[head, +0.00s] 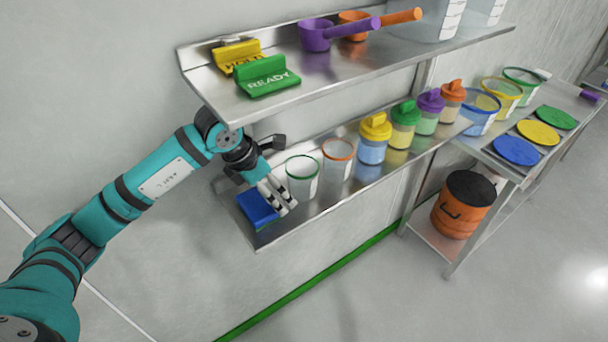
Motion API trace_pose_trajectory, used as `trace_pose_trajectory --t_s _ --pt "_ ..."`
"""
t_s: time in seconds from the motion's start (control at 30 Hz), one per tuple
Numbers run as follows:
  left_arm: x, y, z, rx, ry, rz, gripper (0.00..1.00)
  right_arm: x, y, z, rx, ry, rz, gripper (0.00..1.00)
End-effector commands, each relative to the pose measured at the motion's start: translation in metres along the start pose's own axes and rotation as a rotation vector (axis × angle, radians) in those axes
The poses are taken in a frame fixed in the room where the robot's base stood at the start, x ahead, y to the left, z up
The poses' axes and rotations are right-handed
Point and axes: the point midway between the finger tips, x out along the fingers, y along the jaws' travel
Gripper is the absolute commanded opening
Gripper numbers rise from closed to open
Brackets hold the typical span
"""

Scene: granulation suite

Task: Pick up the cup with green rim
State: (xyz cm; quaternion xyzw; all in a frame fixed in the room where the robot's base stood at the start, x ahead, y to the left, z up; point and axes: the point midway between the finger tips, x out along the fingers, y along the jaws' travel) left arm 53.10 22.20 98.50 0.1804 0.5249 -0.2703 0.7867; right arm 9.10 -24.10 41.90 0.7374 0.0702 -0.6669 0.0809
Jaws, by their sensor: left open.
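A clear cup with a green rim (302,181) stands upright on the lower metal shelf (272,235). My left gripper (284,203) is open, pointing down just to the left of this cup, with its fingers close to the cup's side. I cannot tell whether they touch it. A similar clear cup with an orange rim (337,162) stands to its right. My right gripper is not in view.
A blue block-like item (257,208) lies left of my gripper. A row of lidded jars (373,142) stands farther right. The upper shelf (330,72) overhangs, holding a green READY sign (268,78) and scoops (316,36). A side table (477,146) holds buckets and lids.

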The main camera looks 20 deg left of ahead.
Motion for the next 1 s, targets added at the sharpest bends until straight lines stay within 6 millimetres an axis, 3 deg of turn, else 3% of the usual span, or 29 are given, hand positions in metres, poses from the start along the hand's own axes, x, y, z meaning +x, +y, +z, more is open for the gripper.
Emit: trace_pose_trajectory --t_s 0.03,0.2,0.37,0.6,0.73,0.97,1.0 --pt "0.000 -0.002 0.011 0.001 -0.001 -0.004 0.94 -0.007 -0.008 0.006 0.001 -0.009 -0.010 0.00" --pt "0.009 -0.001 0.025 0.000 0.000 -0.002 0.94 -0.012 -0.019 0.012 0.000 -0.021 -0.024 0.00" --pt "0.013 -0.001 0.038 0.000 -0.001 -0.003 0.94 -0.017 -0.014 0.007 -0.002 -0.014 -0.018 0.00" --pt "0.027 -0.002 0.073 0.000 -0.001 -0.004 0.94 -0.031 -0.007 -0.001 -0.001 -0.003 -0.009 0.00" --pt "0.039 -0.001 0.070 -0.001 0.002 -0.002 0.94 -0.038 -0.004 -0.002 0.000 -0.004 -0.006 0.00" --pt "0.041 0.000 0.070 0.000 0.000 0.000 0.94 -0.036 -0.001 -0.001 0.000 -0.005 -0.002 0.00" --pt "0.041 0.000 0.070 0.000 0.000 0.000 0.89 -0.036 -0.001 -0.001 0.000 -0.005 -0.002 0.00"
